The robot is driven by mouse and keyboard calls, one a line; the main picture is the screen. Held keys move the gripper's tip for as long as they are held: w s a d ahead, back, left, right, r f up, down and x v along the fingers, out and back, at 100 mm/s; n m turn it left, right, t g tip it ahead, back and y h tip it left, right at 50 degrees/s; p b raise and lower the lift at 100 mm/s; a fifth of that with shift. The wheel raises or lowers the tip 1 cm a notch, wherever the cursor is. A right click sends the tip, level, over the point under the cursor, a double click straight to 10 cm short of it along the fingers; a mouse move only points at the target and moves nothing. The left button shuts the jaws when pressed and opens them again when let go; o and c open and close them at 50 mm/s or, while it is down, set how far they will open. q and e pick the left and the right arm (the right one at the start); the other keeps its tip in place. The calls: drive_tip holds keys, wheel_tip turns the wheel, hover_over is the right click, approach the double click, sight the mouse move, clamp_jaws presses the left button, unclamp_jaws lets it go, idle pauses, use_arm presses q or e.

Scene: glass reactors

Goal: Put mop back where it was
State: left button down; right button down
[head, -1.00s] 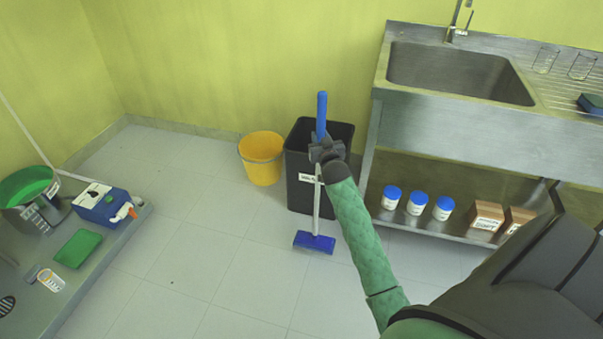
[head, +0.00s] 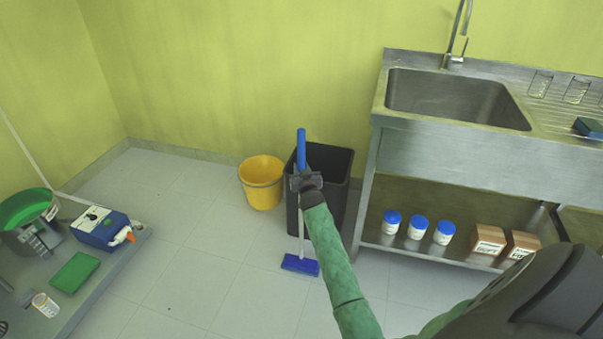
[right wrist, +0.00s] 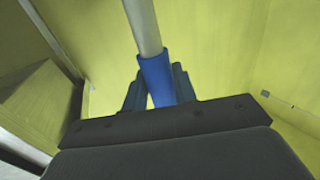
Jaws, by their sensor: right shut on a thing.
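The mop (head: 301,150) has a blue grip, a thin pale pole and a flat blue head (head: 300,264). It is nearly upright in the head view, with its head low near the floor; I cannot tell whether it touches. My right gripper (head: 305,179) is shut on the mop at the lower part of its blue grip. The right wrist view shows the blue grip (right wrist: 157,80) between the dark fingers (right wrist: 155,95), with the pale pole running beyond. The mop is in front of the black bin's left side. My left gripper is not in view.
A yellow bucket (head: 261,183) and a black bin (head: 334,185) stand by the back wall. A steel sink unit (head: 450,150) is to the right, with jars and boxes on its lower shelf. A bench (head: 80,300) is at left. The floor (head: 200,270) between is clear.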

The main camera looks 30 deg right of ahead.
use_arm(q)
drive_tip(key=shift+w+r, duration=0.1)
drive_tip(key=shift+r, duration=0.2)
use_arm(e)
drive_tip(key=shift+f, duration=0.8)
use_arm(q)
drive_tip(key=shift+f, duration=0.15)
use_arm(e)
drive_tip(key=c, duration=1.1)
unclamp_jaws()
drive_tip(key=shift+f, duration=0.1)
drive_tip(key=shift+s, duration=0.15)
use_arm(q)
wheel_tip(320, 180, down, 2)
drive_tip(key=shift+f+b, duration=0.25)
drive_tip(key=shift+b, duration=0.05)
use_arm(e)
drive_tip(key=v, duration=1.1)
drive_tip(key=shift+s+a, duration=0.15)
drive_tip(key=shift+s, duration=0.2)
